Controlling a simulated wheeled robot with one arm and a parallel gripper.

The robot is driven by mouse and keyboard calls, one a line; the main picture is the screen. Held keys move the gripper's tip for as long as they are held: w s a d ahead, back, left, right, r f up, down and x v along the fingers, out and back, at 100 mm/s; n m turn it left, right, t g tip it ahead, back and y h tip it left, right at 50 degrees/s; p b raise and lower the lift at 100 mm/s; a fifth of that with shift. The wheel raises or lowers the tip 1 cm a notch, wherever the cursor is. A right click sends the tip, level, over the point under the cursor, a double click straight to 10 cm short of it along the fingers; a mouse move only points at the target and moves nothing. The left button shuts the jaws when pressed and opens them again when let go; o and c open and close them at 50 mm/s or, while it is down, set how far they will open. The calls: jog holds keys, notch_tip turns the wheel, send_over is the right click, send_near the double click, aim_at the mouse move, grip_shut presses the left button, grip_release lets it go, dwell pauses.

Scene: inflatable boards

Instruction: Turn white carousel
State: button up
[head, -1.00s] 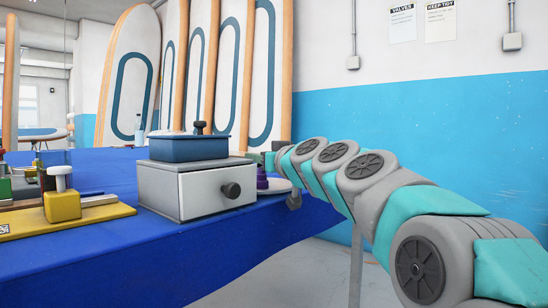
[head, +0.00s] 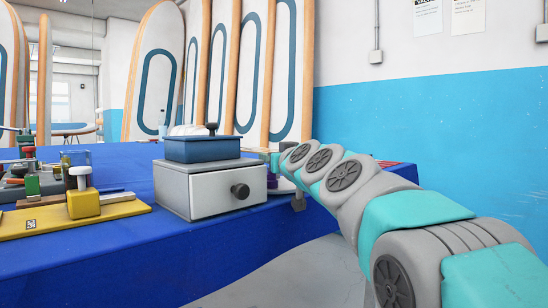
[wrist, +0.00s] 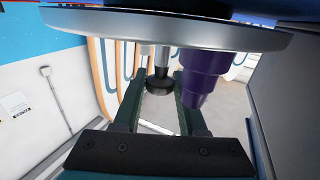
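The white carousel (head: 285,187) shows in the head view as a pale disc edge behind the grey drawer box, mostly hidden by the box and my arm. In the wrist view, which looks upside down, the carousel (wrist: 170,33) is a round pale disc across the top. A dark purple stepped piece (wrist: 204,75) and a black-ended post (wrist: 160,83) stick out from it. My gripper (wrist: 157,75) is open, with its dark green fingers on either side of the black-ended post. I cannot tell whether they touch it.
The grey drawer box (head: 210,190) with a dark knob and a blue lidded box (head: 203,149) stands left of my arm. A yellow tray (head: 75,220) lies further left on the blue table (head: 140,255). Tall boards (head: 228,75) lean behind.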

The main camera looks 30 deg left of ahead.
jog(key=o, duration=0.4)
jog(key=shift+d, duration=0.1)
jog(key=b, duration=0.2)
send_over(285, 189)
jog(key=shift+w+a, duration=0.2)
jog(key=shift+a, duration=0.2)
jog(key=shift+s+d, duration=0.4)
jog(key=shift+d, duration=0.1)
